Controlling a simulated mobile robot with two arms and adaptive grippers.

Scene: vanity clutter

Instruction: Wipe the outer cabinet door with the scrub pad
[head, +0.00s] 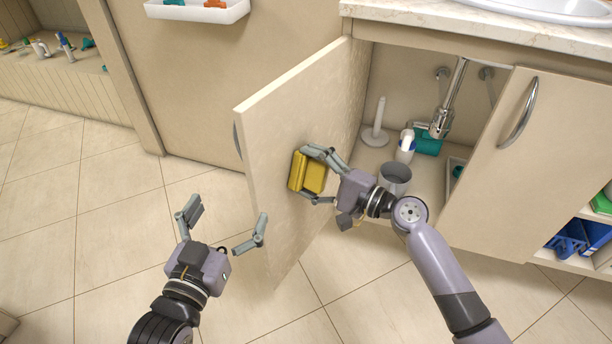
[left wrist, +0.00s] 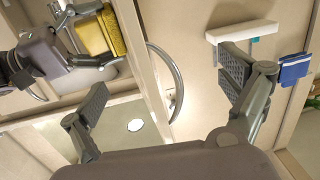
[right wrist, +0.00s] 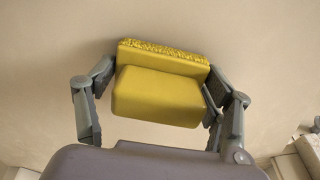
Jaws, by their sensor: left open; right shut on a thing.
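The yellow scrub pad (head: 308,172) is in my right gripper (head: 313,176), which is shut on its sides. In the right wrist view the pad (right wrist: 162,92) has its rough face toward the beige door surface; exact contact cannot be told. The open left cabinet door (head: 290,120) stands swung outward, and the pad is at its inner face, around mid-height. The door's curved handle (head: 237,141) is on the far, outer face, mostly hidden in the head view; it shows in the left wrist view (left wrist: 170,75). My left gripper (head: 226,222) is open and empty, left of the door.
The open cabinet holds a grey cup (head: 395,178), a white bottle (head: 405,146), an upright white holder (head: 376,125) and metal pipes. The right cabinet door (head: 520,160) is closed. A white wall tray (head: 197,10) is at the top. Tiled floor is clear on the left.

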